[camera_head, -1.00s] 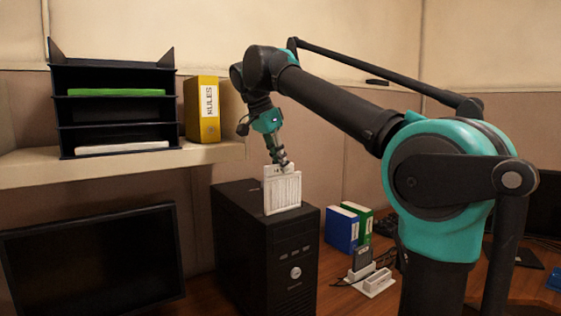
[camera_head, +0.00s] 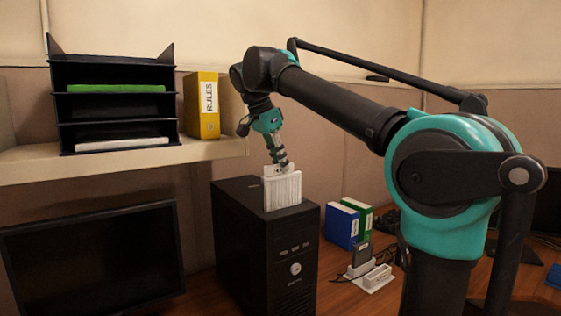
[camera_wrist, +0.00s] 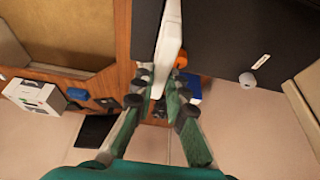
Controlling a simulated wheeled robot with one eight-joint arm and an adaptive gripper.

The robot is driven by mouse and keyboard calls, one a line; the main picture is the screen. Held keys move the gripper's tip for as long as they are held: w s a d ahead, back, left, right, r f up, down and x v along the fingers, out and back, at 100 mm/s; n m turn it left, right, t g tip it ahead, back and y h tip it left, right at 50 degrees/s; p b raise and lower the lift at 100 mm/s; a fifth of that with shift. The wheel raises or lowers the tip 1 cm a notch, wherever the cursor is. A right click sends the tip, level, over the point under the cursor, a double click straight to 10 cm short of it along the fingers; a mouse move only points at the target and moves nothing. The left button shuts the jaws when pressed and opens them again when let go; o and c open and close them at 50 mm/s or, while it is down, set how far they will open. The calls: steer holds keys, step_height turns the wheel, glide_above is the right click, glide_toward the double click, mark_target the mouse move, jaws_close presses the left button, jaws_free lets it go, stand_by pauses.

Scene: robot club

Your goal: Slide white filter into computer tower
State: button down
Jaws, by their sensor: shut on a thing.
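The white filter (camera_head: 283,192) is an upright slatted panel at the top of the black computer tower (camera_head: 295,260). Its lower edge meets the tower's top near the front. I cannot tell whether any of it is inside a slot. My gripper (camera_head: 281,167) is shut on the filter's upper edge from above. In the wrist view, my gripper's fingers (camera_wrist: 160,85) close on the white filter (camera_wrist: 169,45), seen edge-on beside the dark tower (camera_wrist: 225,35).
A black monitor (camera_head: 90,260) stands left of the tower. Above it, a shelf holds a black tray rack (camera_head: 115,105) and a yellow binder (camera_head: 201,106). Blue and green binders (camera_head: 345,222) and a white holder (camera_head: 375,279) stand on the desk to the right.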

steer(key=shift+f, duration=3.95)
stand_by(1.8)
steer(key=c, duration=1.1)
jaws_free()
steer(key=shift+o, duration=0.2)
steer(key=shift+r, duration=0.1)
steer(key=shift+r, duration=3.45)
